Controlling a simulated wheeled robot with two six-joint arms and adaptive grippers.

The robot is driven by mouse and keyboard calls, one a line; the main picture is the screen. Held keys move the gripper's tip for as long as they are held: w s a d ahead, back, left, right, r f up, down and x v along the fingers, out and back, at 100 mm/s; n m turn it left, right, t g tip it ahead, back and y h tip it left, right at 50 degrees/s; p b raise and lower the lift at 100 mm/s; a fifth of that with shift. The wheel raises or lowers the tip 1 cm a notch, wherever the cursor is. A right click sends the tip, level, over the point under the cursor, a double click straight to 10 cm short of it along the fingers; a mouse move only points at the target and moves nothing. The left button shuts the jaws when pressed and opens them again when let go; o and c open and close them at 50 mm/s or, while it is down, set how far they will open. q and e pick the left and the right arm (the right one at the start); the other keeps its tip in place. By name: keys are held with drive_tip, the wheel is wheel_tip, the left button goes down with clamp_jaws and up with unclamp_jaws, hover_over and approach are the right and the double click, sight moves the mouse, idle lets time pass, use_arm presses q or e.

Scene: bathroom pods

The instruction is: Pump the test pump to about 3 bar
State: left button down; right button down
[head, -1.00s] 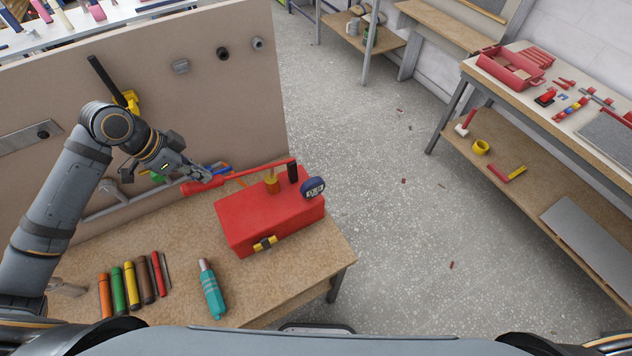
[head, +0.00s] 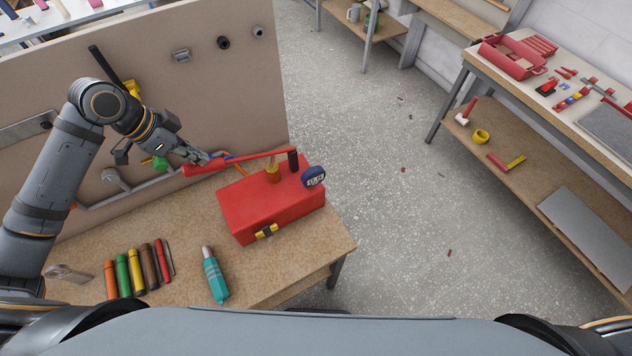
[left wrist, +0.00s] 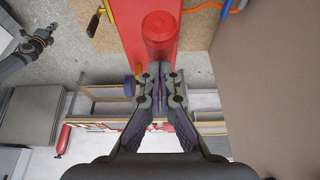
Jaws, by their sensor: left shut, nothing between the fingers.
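The test pump is a red box (head: 262,208) on the workbench. Its long red lever (head: 245,160) runs leftward from a black post (head: 293,160), over a brass-coloured piston, and ends in a thick red grip (head: 190,171). A dark blue gauge (head: 313,177) sits at the box's right end; its reading is too small to tell. My left gripper (head: 205,160) is shut and empty, right by the lever near the grip; I cannot tell whether it touches. In the left wrist view the shut fingertips (left wrist: 160,73) are just below the round red grip end (left wrist: 160,27). My right gripper is out of view.
A teal bottle (head: 215,275) and a row of several coloured tools (head: 136,272) lie on the bench's front. A tan panel (head: 200,90) with pipe fittings stands close behind my gripper. Open floor (head: 390,230) lies to the right, before a tool-laden bench.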

use_arm(q)
wheel_tip(320, 180, down, 8)
drive_tip(key=f+b, duration=0.1)
drive_tip(key=b, duration=0.3)
wheel_tip(320, 180, up, 7)
drive_tip(key=p, duration=0.6)
drive_tip(key=shift+d+f, duration=0.1)
drive_tip(key=shift+f, duration=0.05)
drive_tip(key=shift+r, duration=2.65)
wheel_tip(320, 180, down, 12)
drive_tip(key=b, duration=0.7)
wheel_tip(320, 180, up, 8)
drive_tip(key=p, duration=0.7)
drive_tip(key=shift+f+p, duration=0.15)
drive_tip(key=shift+p, duration=0.15)
drive_tip(key=shift+r, duration=2.2)
